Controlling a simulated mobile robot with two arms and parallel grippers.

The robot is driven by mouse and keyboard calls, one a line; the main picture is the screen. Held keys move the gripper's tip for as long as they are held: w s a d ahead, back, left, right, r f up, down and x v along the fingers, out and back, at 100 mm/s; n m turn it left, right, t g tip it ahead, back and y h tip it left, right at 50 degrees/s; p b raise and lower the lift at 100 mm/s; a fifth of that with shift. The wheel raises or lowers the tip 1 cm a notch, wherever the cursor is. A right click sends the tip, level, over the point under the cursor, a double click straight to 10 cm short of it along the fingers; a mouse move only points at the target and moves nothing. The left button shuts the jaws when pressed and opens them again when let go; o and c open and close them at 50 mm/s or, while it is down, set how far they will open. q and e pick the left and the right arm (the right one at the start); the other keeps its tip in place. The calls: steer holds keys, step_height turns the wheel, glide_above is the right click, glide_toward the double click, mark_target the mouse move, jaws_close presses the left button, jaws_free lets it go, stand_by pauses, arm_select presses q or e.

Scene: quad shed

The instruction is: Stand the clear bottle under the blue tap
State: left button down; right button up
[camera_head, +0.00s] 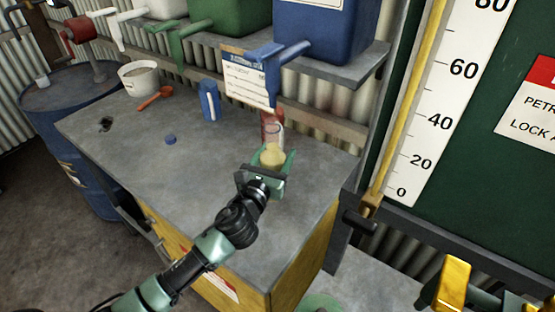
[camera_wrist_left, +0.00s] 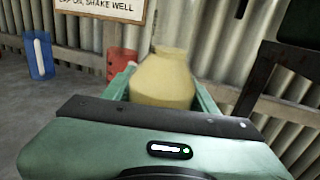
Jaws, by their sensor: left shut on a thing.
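My left gripper (camera_head: 272,163) is shut on a pale yellowish bottle (camera_wrist_left: 163,78), near the bench's back right. Its rounded shoulder and short neck show between the fingers; its base is hidden, so I cannot tell whether it touches the bench. It also shows in the head view (camera_head: 273,154). I take it for the clear bottle, though it looks cloudy. The blue tap (camera_head: 268,57) juts from the blue tank (camera_head: 325,28), above and beyond the gripper. A red bottle (camera_head: 271,122) stands just behind the held one.
A blue bottle (camera_head: 209,100), a small blue cap (camera_head: 170,140), an orange spoon (camera_head: 155,97) and a white tub (camera_head: 138,78) are on the grey bench (camera_head: 205,190). A sign (camera_head: 246,80) hangs below the tank shelf. The bench's middle is mostly clear.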

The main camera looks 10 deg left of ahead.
mark_target(278, 162)
arm_select(q)
steer(key=shift+w+d+f+b, duration=0.1)
steer(key=shift+w+f+b, duration=0.1)
steer(key=shift+f, duration=0.65)
steer(key=shift+w+f+b, duration=0.1)
steer(key=shift+w+f, duration=0.05)
steer(key=shift+f, duration=0.65)
arm_select(e)
steer(key=shift+s+d+f, duration=0.25)
steer(key=shift+s+d, duration=0.15)
steer(key=shift+s, duration=0.1)
arm_select(q)
steer(key=shift+f, duration=0.15)
steer(key=shift+c, duration=2.3)
jaws_free()
arm_select(e)
steer(key=shift+f, duration=0.1)
